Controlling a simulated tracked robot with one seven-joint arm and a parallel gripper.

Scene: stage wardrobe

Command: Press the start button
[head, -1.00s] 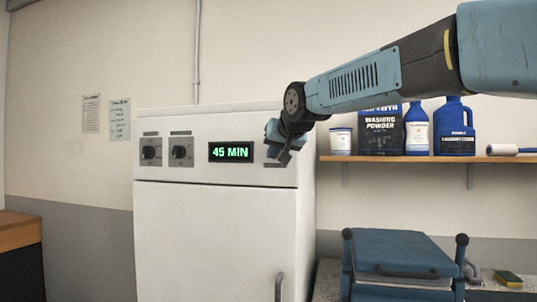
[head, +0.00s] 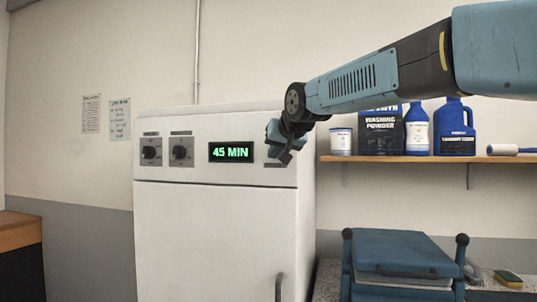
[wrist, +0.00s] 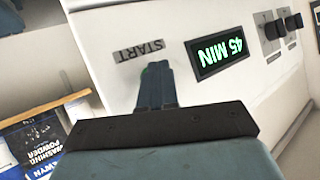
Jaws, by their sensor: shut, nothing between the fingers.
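A white machine (head: 215,240) has a front panel with a lit green display (head: 231,152) that reads 45 MIN. My gripper (head: 280,156) is at the right end of that panel, to the right of the display. In the wrist view my gripper (wrist: 157,72) is shut and empty, its fingertips at the panel just by the printed START label (wrist: 139,51). A small bit of green shows at the fingertips. The start button itself is mostly or wholly hidden behind the fingers. I cannot tell whether the fingertips touch it.
Two dark knobs (head: 151,152) (head: 181,151) sit at the panel's left. A wall shelf (head: 400,159) with washing powder (head: 380,133) and blue bottles (head: 454,128) is to the right. A door handle (head: 279,288) sticks out lower down.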

